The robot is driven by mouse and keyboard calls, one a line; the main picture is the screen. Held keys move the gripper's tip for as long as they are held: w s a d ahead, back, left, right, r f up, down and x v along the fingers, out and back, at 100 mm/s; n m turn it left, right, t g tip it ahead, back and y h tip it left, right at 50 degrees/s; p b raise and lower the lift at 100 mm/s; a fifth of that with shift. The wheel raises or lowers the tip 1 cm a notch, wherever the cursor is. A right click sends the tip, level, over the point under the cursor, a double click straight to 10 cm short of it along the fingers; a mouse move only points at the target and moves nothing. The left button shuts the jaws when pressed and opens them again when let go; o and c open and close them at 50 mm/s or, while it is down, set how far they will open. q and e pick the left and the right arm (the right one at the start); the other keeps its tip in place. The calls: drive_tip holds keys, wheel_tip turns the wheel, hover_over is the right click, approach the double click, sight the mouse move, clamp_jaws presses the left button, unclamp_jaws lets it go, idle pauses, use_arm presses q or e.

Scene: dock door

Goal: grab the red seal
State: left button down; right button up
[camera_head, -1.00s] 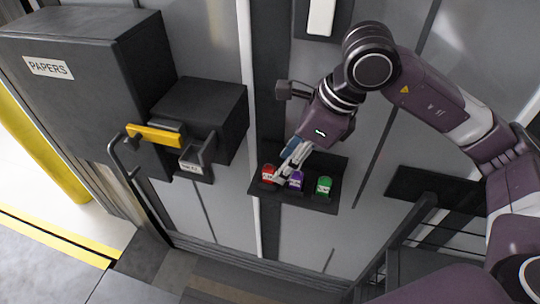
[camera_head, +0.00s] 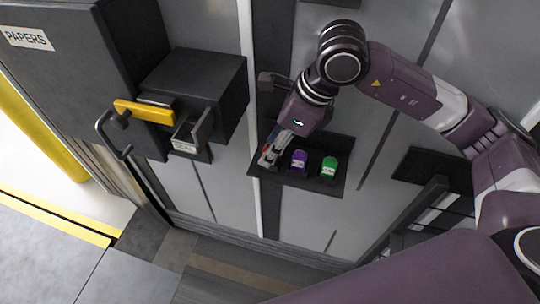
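The red seal (camera_head: 264,156) is at the left end of the small dark shelf (camera_head: 325,187) on the wall, mostly hidden by my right gripper. Only a little red shows around the fingers. My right gripper (camera_head: 268,158) points down at the red seal, with its fingertips at or against it. The view is too small to tell whether the fingers are closed on it. A purple seal (camera_head: 300,162) and a green seal (camera_head: 329,168) stand to its right on the same shelf. My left gripper is not in view.
A dark box labelled PAPERS (camera_head: 80,80) hangs at left. Beside it is a smaller dark box (camera_head: 205,80) with a yellow handle (camera_head: 144,111) and a small labelled holder (camera_head: 187,140). A dark rail (camera_head: 420,215) stands at lower right.

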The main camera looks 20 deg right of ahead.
clamp_jaws()
drive_tip(key=shift+d+r, duration=0.1)
drive_tip(key=shift+r, duration=0.1)
idle(0.3)
